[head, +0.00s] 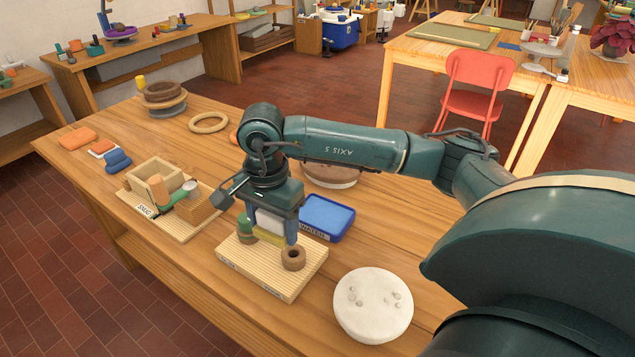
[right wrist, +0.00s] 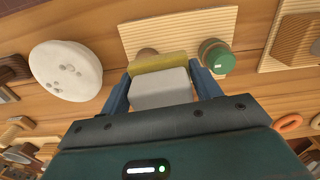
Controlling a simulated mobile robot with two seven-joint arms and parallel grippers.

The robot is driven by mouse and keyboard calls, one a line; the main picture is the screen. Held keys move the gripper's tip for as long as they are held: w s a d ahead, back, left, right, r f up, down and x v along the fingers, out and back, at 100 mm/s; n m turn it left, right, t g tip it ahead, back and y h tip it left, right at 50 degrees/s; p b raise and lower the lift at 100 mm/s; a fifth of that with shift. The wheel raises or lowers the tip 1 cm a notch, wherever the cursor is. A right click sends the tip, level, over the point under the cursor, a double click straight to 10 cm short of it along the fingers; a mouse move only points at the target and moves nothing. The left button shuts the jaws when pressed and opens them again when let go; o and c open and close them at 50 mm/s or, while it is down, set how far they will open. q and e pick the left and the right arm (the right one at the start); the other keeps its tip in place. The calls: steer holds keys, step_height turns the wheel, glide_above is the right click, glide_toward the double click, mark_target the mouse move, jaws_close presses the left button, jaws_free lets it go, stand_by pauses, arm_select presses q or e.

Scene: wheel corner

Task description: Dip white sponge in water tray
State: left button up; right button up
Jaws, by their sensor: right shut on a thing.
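My right gripper (head: 268,229) points down and is shut on the white sponge (head: 269,220), a pale block with a yellow layer at its lower end. In the right wrist view the sponge (right wrist: 160,90) sits between the two blue fingers of the gripper (right wrist: 162,78). The gripper is over the ribbed wooden board (head: 258,279); whether the sponge touches the board I cannot tell. The blue water tray (head: 327,214), labelled WATER, lies just behind and to the right of the gripper. It does not show in the right wrist view. My left gripper is not in view.
A brown ring-like piece (head: 293,258) and a green-topped piece (head: 245,228) stand on the board. A white disc (head: 373,306) lies to its right. A wooden tool tray (head: 180,226) stands to the left. My right arm passes over a round wheel (head: 330,176) behind the water tray.

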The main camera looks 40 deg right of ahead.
steer(key=w+d+m, duration=0.2)
steer(key=d+m, duration=0.2)
steer(key=m, duration=3)
glide_toward(324, 213)
steer(key=shift+a+f, duration=0.25)
steer(key=shift+a, duration=0.15)
steer(key=shift+d+m, duration=0.2)
steer(key=shift+m, duration=0.4)
steer(key=shift+d+f+m+b, duration=0.15)
steer(key=shift+f+m+b, duration=0.05)
steer(key=shift+m+b, duration=0.15)
step_height(324, 213, down, 2)
steer(key=shift+f+b, duration=0.2)
steer(key=shift+b, duration=0.85)
step_height(324, 213, down, 3)
steer(key=shift+r+b, duration=0.1)
steer(key=shift+b, duration=0.9)
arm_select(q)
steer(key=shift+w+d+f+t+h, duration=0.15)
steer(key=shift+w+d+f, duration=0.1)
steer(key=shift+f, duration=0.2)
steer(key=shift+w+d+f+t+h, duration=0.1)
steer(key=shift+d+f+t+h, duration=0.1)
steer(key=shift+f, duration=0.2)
arm_select(e)
steer(key=shift+f, duration=0.25)
